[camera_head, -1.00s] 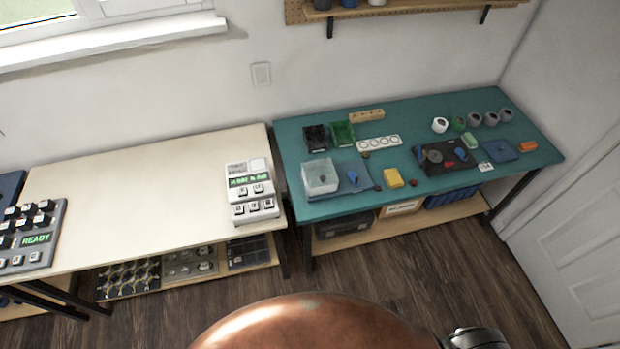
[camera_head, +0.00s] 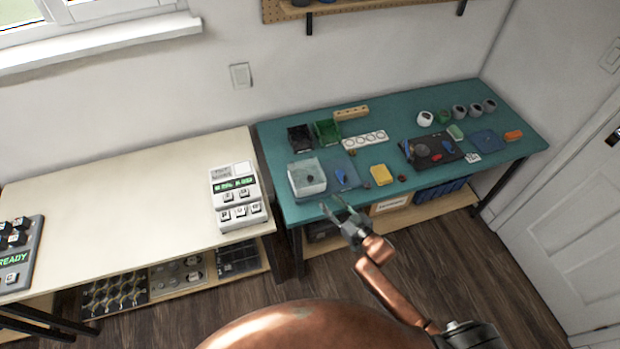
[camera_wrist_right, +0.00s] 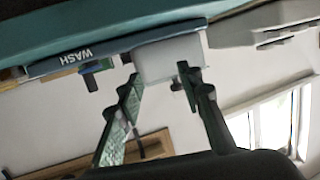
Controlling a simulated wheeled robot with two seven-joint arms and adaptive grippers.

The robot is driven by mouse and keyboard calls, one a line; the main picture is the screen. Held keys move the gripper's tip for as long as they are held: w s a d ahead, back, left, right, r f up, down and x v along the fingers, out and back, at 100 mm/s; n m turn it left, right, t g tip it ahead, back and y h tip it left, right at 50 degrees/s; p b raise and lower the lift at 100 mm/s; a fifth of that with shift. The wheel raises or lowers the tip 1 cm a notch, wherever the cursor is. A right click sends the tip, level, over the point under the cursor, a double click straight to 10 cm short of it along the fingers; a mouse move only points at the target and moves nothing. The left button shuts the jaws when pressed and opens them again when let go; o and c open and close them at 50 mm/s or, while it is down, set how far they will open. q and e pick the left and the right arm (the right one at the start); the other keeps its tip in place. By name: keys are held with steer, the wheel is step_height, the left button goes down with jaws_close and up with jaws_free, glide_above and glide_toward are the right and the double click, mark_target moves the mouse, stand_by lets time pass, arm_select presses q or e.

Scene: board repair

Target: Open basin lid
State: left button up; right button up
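The basin (camera_head: 306,178) is a whitish, see-through box near the left front of the teal bench, on a blue mat (camera_head: 345,180). Its top looks covered, but the lid's edges are too small to make out. In the right wrist view the pale basin (camera_wrist_right: 172,58) shows beyond the fingers, beside a blue edge marked WASH (camera_wrist_right: 75,57). My right gripper (camera_head: 340,206) is open and empty, at the bench's front edge, to the right of and nearer than the basin. In the right wrist view its fingers (camera_wrist_right: 160,85) are spread apart. My left gripper is out of view.
A yellow block (camera_head: 381,174) lies right of the mat. Black (camera_head: 300,138) and green (camera_head: 327,131) bins stand behind the basin. A white keypad device (camera_head: 237,197) stands on the pale table at left. A shelf runs under the bench.

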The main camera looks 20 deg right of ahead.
mark_target(312, 180)
steer(key=w+a+r+y, duration=0.1)
steer(key=w, duration=0.2)
steer(key=w+a+r+t, duration=0.1)
steer(key=w+a, duration=0.1)
steer(key=w, duration=0.2)
steer(key=w+a+r+n+y, duration=0.1)
steer(key=w+a+r, duration=0.1)
steer(key=w, duration=0.1)
steer(key=shift+w+r+t+y+b, duration=0.1)
steer(key=shift+w+t+y+b, duration=0.05)
steer(key=shift+t+y+b, duration=0.2)
steer(key=shift+c, duration=0.7)
jaws_close()
